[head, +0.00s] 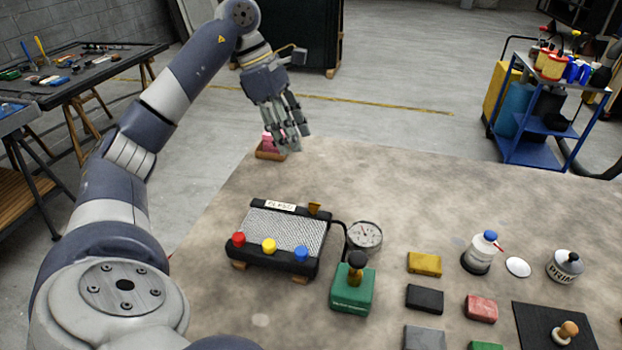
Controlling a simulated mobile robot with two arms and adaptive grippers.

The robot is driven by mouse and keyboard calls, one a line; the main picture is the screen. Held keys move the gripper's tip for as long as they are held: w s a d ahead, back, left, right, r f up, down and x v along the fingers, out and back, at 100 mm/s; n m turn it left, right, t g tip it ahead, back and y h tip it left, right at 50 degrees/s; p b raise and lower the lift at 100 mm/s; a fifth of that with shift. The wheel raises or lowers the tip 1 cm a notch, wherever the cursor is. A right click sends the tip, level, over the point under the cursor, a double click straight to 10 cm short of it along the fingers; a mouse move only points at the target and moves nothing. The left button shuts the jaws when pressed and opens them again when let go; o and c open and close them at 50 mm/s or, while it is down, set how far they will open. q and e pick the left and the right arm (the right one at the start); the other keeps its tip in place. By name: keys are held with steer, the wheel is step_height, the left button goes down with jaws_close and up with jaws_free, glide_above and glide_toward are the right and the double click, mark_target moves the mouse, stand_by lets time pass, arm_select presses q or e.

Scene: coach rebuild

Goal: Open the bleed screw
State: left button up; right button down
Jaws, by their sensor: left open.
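A small radiator (285,238) with a dark frame and a silvery mesh core lies on the table, raised on wooden blocks. A small brass-coloured piece (314,208) stands at its far right corner, beside a white label; it looks like the bleed screw, but it is too small to be sure. Red, yellow and blue caps line the radiator's near edge. My left gripper (291,138) is open and points down at the table's far left edge, well beyond the radiator. It is close to a pink item on a brown block (268,152), partly behind the fingers. My right gripper is not in view.
A round gauge (364,236) and a green box with a black knob (353,287) stand right of the radiator. The table between gripper and radiator is clear.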

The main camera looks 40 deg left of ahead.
arm_select(q)
steer(key=b, duration=0.4)
glide_toward(313, 203)
step_height(313, 203, up, 3)
steer(key=x, duration=0.4)
steer(key=b+x, duration=0.1)
steer(key=x, duration=0.2)
steer(key=a+x, duration=0.1)
steer(key=x, duration=0.3)
steer(key=shift+s+d+f, duration=0.1)
steer(key=shift+s+f, duration=0.05)
steer(key=shift+f, duration=0.35)
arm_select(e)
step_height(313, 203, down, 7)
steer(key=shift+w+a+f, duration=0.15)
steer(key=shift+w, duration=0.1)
arm_select(q)
steer(key=shift+b, duration=0.3)
jaws_close()
